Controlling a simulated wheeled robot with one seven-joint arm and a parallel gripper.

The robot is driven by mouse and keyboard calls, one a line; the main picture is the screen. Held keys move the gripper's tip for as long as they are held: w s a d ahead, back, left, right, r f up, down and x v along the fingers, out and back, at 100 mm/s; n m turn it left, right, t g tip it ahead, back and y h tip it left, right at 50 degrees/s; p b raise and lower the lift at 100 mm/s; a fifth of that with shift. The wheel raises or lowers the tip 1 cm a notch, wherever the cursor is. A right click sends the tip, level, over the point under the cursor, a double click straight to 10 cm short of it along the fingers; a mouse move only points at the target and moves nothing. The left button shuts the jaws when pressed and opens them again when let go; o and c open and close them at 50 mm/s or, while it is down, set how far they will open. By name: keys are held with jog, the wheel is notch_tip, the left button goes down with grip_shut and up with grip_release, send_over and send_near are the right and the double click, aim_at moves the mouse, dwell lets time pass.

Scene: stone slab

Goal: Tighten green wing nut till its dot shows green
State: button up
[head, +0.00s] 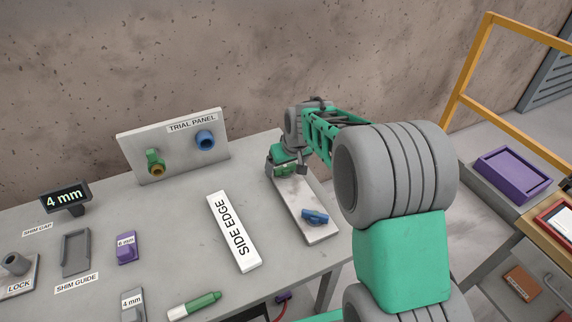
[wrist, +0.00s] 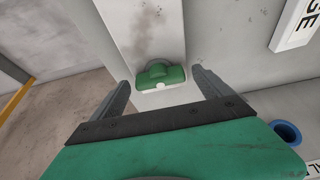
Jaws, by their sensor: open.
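The green wing nut (wrist: 161,73) sits on a pale raised bar (wrist: 151,20) in the wrist view. A small white patch shows on its lower edge; no green dot can be made out. My gripper (wrist: 160,80) is open, with one finger to each side of the nut and a gap on both sides. In the head view my gripper (head: 284,162) is low over the far end of the bar (head: 301,192), and the green nut (head: 286,170) shows partly below it. A blue wing nut (head: 315,215) sits at the near end of the bar.
A white SIDE EDGE block (head: 234,232) lies left of the bar. The TRIAL PANEL (head: 180,145) stands behind with a green and a blue fitting. Shim parts and a green marker (head: 194,305) lie further left and in front. A yellow rail (head: 468,75) stands at right.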

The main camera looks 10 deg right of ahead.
jog(key=c, duration=1.4)
jog(key=shift+o, duration=0.2)
jog(key=m+b, duration=0.1)
jog(key=m+h, duration=0.1)
jog(key=m, duration=0.1)
jog(key=shift+a+f+m+b, duration=0.1)
jog(key=shift+a+m+b, duration=0.05)
jog(key=shift+m+b, duration=0.2)
jog(key=m+h, duration=0.1)
jog(key=m, duration=0.1)
jog(key=m+h+b, duration=0.1)
jog(key=m, duration=0.1)
jog(key=shift+a+m+g, duration=0.1)
jog(key=shift+m+g, duration=0.15)
jog(key=shift+g, duration=0.05)
jog(key=o, duration=1.4)
jog(key=shift+c, duration=0.2)
